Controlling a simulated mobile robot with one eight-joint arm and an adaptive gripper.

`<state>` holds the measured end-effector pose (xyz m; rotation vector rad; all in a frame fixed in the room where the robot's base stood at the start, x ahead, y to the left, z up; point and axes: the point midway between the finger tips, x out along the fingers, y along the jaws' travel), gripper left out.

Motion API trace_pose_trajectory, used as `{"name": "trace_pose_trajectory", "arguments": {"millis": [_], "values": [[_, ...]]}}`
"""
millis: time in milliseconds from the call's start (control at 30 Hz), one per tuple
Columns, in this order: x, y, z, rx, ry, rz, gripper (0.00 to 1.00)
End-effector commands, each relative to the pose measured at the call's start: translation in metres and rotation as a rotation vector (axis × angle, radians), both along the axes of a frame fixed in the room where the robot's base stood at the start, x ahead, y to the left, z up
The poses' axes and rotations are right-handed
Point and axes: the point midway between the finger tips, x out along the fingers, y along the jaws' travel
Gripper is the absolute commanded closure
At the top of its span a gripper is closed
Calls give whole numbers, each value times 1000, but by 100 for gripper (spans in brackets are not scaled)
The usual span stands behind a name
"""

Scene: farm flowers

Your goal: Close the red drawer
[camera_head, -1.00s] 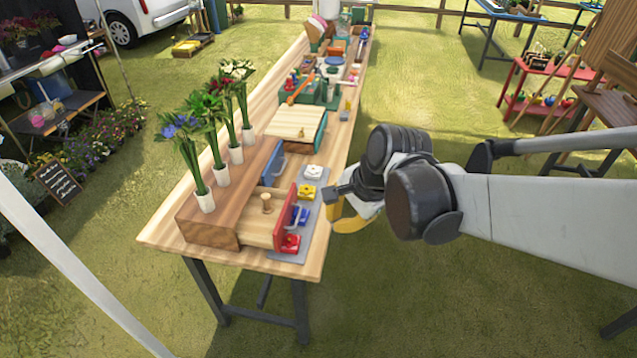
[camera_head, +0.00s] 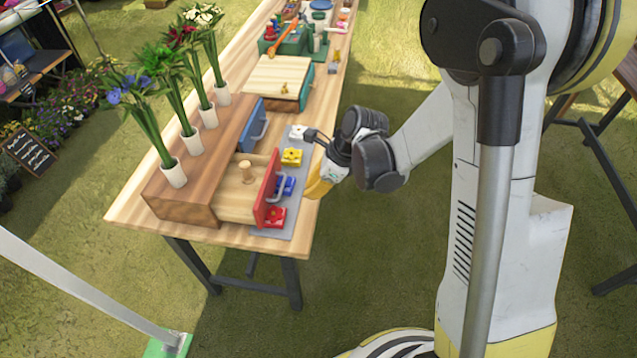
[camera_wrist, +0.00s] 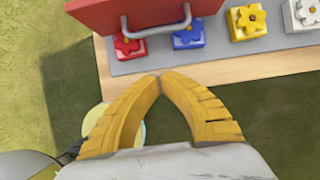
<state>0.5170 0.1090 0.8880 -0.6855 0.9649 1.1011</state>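The red drawer (camera_head: 268,190) is pulled out of the wooden drawer box (camera_head: 190,200) toward the table's right edge. A wooden peg (camera_head: 246,170) stands inside it. Its red front and grey handle also show at the top of the wrist view (camera_wrist: 130,12). My gripper (camera_head: 314,188) is just right of the red front, beside the table edge. In the wrist view its yellow fingers (camera_wrist: 160,78) meet at the tips with nothing between them, apart from the red drawer and its handle.
A grey strip (camera_head: 299,200) with red (camera_head: 271,217), blue (camera_head: 286,186), yellow (camera_head: 292,157) and white flower-topped blocks lies along the table edge. A blue drawer (camera_head: 252,125) also stands out. Several flower vases line the box top.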

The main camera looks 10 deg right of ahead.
Motion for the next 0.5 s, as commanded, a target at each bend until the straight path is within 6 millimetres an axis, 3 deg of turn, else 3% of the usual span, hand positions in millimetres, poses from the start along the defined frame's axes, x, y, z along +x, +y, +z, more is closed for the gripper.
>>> {"name": "trace_pose_trajectory", "arguments": {"millis": [33, 100, 300, 500], "values": [[2, 5, -13, 0, 0, 1, 100], [4, 11, -22, 0, -1, 2, 100], [12, 37, -12, 0, -1, 2, 100], [15, 45, -9, -1, -2, 0, 100]]}}
